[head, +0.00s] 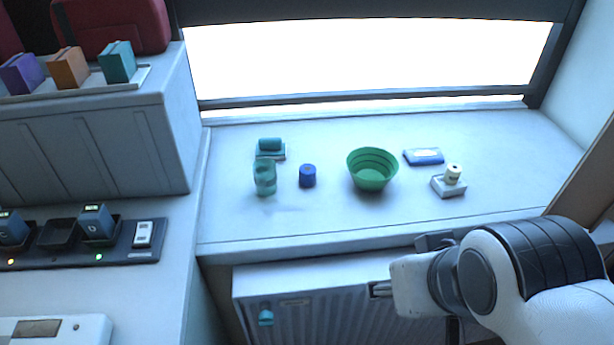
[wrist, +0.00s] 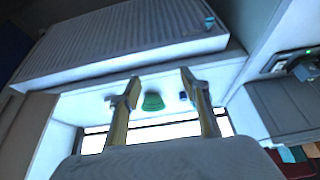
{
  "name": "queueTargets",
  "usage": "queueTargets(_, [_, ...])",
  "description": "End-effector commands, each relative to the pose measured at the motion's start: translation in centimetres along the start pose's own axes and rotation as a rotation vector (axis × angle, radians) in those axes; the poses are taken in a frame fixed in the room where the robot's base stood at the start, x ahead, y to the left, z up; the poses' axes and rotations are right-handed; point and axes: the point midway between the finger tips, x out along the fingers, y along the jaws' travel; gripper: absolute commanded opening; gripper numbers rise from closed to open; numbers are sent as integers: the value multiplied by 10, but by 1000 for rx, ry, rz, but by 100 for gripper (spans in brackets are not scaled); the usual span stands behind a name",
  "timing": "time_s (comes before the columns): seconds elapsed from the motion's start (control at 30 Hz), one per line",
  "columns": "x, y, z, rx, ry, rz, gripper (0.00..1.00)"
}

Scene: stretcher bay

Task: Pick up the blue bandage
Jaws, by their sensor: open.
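The blue bandage (head: 307,176) is a small dark blue roll standing upright on the pale counter, left of the green bowl (head: 372,170). In the wrist view a small bit of blue (wrist: 183,96) beside the right-hand finger looks like it, mostly hidden. My gripper (wrist: 160,80) is open, with nothing between its fingers. In the head view my wrist is in front of the counter, low and to the right of the bandage, well apart from it; the fingers are mostly hidden there.
A teal glass (head: 265,178) stands left of the bandage, with a teal roll on a pad (head: 270,147) behind. A blue-and-white packet (head: 423,156) and a cream roll on a white box (head: 449,186) are right of the bowl. The counter's front strip is clear.

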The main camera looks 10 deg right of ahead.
Motion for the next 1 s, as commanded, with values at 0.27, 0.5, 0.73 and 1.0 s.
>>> queueTargets(0.27, [0, 0, 0, 0, 0, 0, 53])
queueTargets(0.5, [0, 0, 0, 0, 0, 0, 54])
queueTargets(0.73, [2, -1, 1, -2, -11, -1, 54])
queueTargets(1.0, [21, -2, 4, -8, -96, -4, 54])
